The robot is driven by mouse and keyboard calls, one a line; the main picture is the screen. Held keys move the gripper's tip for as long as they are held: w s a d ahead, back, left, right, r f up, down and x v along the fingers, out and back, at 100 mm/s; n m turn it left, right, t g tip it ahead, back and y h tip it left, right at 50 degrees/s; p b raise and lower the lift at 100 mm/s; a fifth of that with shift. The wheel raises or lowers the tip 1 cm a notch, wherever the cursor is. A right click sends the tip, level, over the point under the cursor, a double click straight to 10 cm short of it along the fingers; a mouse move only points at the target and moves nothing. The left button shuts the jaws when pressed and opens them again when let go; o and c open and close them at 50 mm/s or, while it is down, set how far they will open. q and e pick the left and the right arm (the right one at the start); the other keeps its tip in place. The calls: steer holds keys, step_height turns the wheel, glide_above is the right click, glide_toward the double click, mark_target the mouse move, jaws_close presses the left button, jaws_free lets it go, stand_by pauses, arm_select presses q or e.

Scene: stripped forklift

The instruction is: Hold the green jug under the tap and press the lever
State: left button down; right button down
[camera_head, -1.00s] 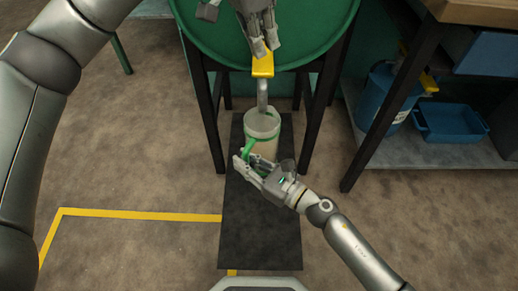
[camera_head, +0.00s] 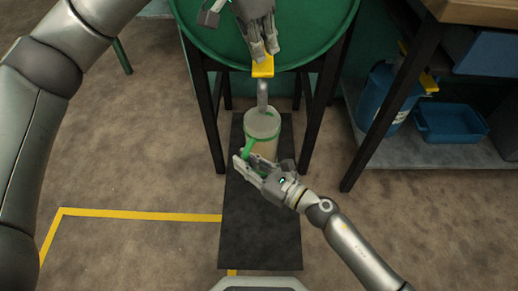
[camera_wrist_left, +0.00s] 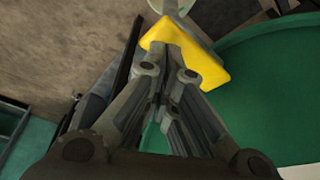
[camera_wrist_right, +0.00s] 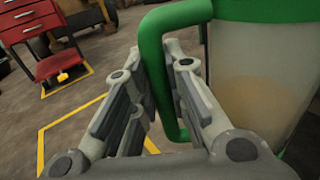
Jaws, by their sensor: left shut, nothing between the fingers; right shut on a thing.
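The green jug (camera_head: 262,128) has a clear body with a green rim band and green handle, and stands upright in the air below the tap spout (camera_head: 262,95). My right gripper (camera_head: 243,163) is shut on its handle, also seen in the right wrist view (camera_wrist_right: 155,65). Pale tan colour shows low in the jug (camera_wrist_right: 255,100); I cannot tell if it is liquid. My left gripper (camera_head: 265,57) is shut and empty, its fingertips on or just over the yellow lever (camera_head: 263,70). The left wrist view shows the fingers against the lever (camera_wrist_left: 195,55); exact contact is unclear.
The tap projects from a green drum (camera_head: 205,40) on a dark stand (camera_head: 205,110). A dark mat (camera_head: 260,235) lies below. On the right, a bench shelf holds a blue container (camera_head: 380,95) and a blue tray (camera_head: 450,122).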

mark_target(265, 68)
arm_select(q)
steer(key=shift+f, duration=2.05)
arm_select(e)
steer(key=shift+r, duration=0.15)
arm_select(q)
steer(key=shift+r, duration=2.6)
steer(key=shift+f, duration=0.3)
steer(key=shift+f+b, duration=0.55)
steer(key=shift+b, duration=0.2)
arm_select(e)
steer(key=s+f, duration=0.1)
steer(key=s, duration=0.8)
